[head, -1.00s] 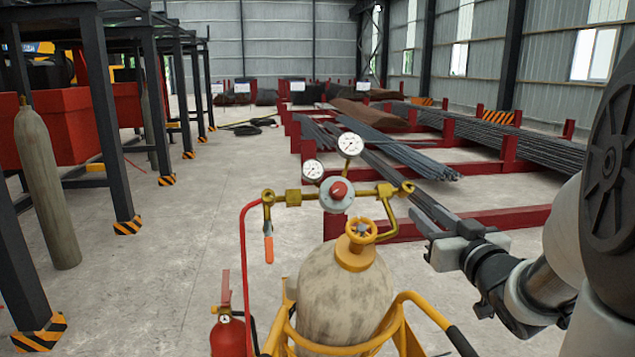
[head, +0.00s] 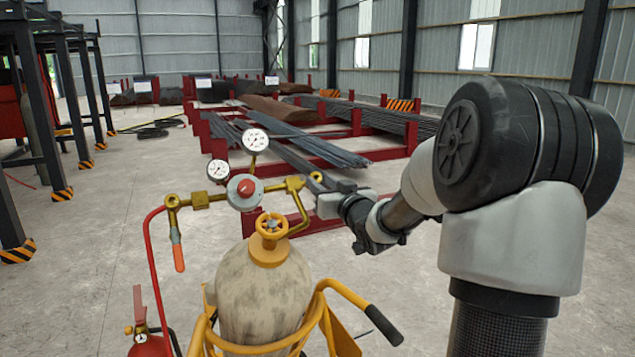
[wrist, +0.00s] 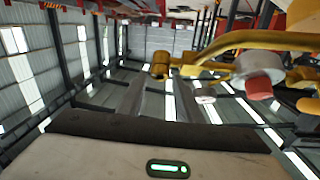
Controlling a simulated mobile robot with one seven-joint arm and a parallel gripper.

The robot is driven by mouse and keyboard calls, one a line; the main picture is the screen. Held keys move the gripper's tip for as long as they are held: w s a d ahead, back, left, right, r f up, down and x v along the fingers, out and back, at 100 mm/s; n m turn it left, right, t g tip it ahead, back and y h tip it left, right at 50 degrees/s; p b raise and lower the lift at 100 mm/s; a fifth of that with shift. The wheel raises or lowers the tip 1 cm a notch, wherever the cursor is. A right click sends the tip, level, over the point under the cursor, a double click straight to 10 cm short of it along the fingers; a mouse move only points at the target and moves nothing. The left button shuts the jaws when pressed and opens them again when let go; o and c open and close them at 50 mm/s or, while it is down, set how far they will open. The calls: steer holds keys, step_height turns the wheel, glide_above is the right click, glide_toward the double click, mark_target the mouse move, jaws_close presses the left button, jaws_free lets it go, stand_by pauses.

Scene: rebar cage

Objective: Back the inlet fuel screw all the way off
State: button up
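The gas cylinder (head: 262,300) stands upright in a yellow cart, with a brass valve assembly on top. A red knob (head: 246,188) in a grey round body sits at its centre. It also shows at the right of the wrist view (wrist: 259,88). A yellow handwheel (head: 271,226) is below it, and an orange-handled lever (head: 178,257) hangs at the left. Which part is the inlet fuel screw is not labelled. My gripper (head: 318,182) is right of the assembly, beside the right brass fitting (head: 295,184). Its fingers (wrist: 145,98) look apart and empty.
Two gauges (head: 255,139) rise above the knob. A fire extinguisher (head: 150,343) stands left of the cart, and the cart handle (head: 383,324) juts right. Red racks with rebar (head: 310,150) lie behind.

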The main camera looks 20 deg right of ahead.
steer(key=shift+w, duration=1.05)
steer(key=c, duration=0.8)
steer(key=shift+o, duration=0.2)
